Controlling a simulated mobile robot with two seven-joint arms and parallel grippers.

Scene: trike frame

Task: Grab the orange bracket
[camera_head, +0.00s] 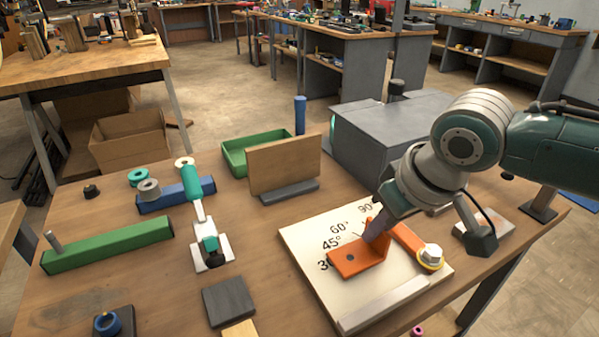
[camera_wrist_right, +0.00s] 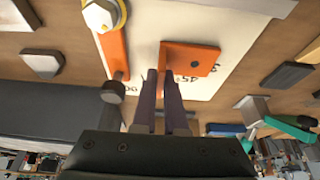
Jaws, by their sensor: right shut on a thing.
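The orange bracket (camera_head: 352,260) is L-shaped, with a flat plate with a dark hole and an upright flange. It sits on the white angle board (camera_head: 358,302), which is printed with angle marks. My right gripper (camera_head: 376,229) comes down from the upper right and is shut on the bracket's upright flange. In the right wrist view the two grey fingers (camera_wrist_right: 164,78) are close together at the edge of the bracket (camera_wrist_right: 196,59). My left gripper is not in view.
An orange bar (camera_head: 408,238) with a bolt and yellow ring (camera_head: 431,257) lies right of the bracket. A teal-handled toggle clamp (camera_head: 192,185), green beam (camera_head: 110,244), wooden block (camera_head: 283,165) and grey box (camera_head: 385,128) stand around.

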